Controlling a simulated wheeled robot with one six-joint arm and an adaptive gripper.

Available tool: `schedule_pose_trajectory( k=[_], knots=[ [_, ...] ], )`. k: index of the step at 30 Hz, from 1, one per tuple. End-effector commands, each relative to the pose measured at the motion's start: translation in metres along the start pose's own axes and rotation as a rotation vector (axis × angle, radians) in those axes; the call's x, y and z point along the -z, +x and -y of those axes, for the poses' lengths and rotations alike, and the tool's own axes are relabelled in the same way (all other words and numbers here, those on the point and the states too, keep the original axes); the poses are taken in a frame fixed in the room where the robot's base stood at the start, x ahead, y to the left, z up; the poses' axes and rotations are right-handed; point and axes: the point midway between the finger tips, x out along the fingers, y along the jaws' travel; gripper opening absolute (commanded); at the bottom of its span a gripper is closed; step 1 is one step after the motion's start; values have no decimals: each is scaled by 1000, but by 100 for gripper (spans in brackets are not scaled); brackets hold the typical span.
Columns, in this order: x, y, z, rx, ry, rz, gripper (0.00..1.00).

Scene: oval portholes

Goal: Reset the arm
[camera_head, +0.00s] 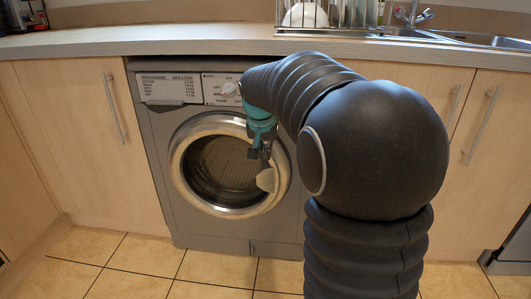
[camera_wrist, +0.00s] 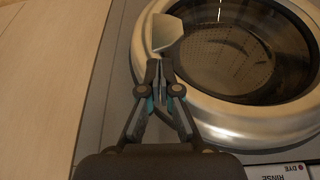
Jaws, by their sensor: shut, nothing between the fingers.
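My gripper (camera_head: 262,160) is in front of the washing machine, at the right side of its round door in the head view. In the wrist view my gripper (camera_wrist: 160,68) has its fingers together and holds nothing. The grey washing machine (camera_head: 160,134) has a round door with a silver rim (camera_head: 180,186) and dark glass, and the door looks shut. The pale door handle (camera_head: 267,180) is just below the fingertips in the head view. In the wrist view the handle (camera_wrist: 167,33) is just beyond the fingertips. I cannot tell whether they touch.
A worktop (camera_head: 110,40) runs above the machine, with a dish rack (camera_head: 305,16) and a sink (camera_head: 470,38) on it. Wooden cabinets (camera_head: 75,140) stand on both sides. The tiled floor (camera_head: 140,255) in front is clear at the left.

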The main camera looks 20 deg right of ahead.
Motion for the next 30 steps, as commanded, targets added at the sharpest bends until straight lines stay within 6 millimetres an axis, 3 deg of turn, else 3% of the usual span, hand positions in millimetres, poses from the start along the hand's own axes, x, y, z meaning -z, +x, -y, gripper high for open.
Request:
schedule_pose_trajectory(
  k=[1, 6, 15, 26, 30],
  knots=[
    [1, -15, 1, 2, -1, -3, 0],
    [-2, -49, 5, 5, -10, 1, 0],
    [-3, -81, 3, 4, -9, 5, 0],
    [-2, -81, 5, 15, -84, -4, 0],
    [-33, -56, 2, 29, -196, 42, 0]
  ],
)
